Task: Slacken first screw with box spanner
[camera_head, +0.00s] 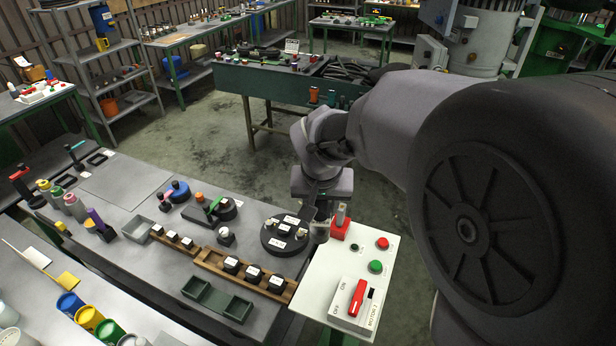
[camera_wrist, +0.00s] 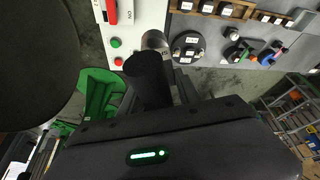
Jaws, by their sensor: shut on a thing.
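My gripper (camera_head: 322,208) points down near the right end of the grey bench, and it shows in the wrist view (camera_wrist: 150,62) as a dark shape. It is shut on a grey cylindrical tool (camera_head: 320,232), which looks like the box spanner; it also shows in the wrist view (camera_wrist: 154,40). The tool is beside the right edge of a round black disc (camera_head: 285,250) with white labels and small metal parts on top; the disc also shows in the wrist view (camera_wrist: 188,47). I cannot tell which part is the first screw, or whether the tool touches anything.
Right of the disc is a white control panel (camera_head: 326,272) with a red block (camera_head: 340,228), red and green buttons and a red switch (camera_head: 357,298). A wooden rack (camera_head: 214,262) of black labelled parts and green trays (camera_head: 238,308) lie in front. Bare bench (camera_head: 125,180) is at the left.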

